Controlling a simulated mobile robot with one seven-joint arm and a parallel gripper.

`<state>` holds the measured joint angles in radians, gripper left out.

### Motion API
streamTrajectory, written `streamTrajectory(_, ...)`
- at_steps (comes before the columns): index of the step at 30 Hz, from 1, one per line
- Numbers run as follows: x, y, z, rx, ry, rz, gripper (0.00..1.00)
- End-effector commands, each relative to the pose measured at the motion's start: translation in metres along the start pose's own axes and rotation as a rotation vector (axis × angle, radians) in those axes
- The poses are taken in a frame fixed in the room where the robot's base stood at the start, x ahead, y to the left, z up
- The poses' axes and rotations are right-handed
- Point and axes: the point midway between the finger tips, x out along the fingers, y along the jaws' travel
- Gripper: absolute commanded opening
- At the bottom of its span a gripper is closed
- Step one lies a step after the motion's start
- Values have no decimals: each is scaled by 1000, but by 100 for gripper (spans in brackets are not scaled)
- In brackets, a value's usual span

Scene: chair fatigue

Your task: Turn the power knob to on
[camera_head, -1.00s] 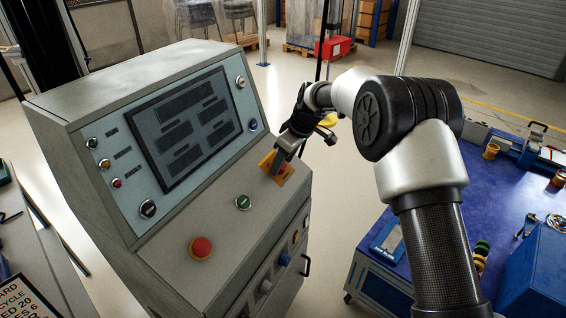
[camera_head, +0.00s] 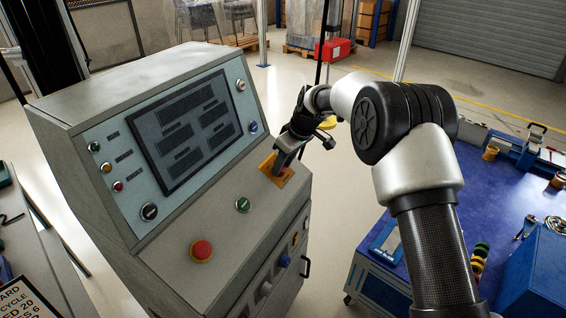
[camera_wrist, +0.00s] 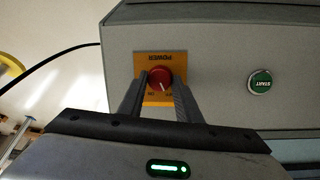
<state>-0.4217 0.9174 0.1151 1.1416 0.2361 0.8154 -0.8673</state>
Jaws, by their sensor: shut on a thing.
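The power knob (camera_wrist: 160,78) is a red round knob with a pale pointer line, on an orange plate marked POWER (camera_wrist: 160,58). The text is upside down in the wrist view, and the pointer slants toward the lower right there. My gripper (camera_wrist: 159,82) is shut on the knob, with one finger on each side of it. In the head view my gripper (camera_head: 279,168) reaches down to the orange plate (camera_head: 288,174) on the console's sloped panel, and hides most of the knob.
The grey console (camera_head: 190,205) carries a green START button (camera_head: 243,204), a red emergency button (camera_head: 202,250) and a screen (camera_head: 187,130). A blue workbench (camera_head: 480,200) with tools stands at the right. Open floor lies behind the console.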

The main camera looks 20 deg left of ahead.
Motion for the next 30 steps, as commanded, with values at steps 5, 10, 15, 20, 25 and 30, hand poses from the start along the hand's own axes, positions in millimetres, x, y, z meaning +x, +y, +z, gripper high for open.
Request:
streamTrajectory(5, -3, 1, -1, 124, -12, -23, 8)
streamTrajectory(10, -3, 3, -1, 280, -25, -50, 8)
streamTrajectory(15, -2, 3, -1, 437, -40, -79, 8)
streamTrajectory(20, -2, 4, -1, 582, -52, -106, 8)
streamTrajectory(25, -1, 5, 0, 718, -64, -130, 8)
streamTrajectory(30, 0, 5, 0, 826, -74, -151, 8)
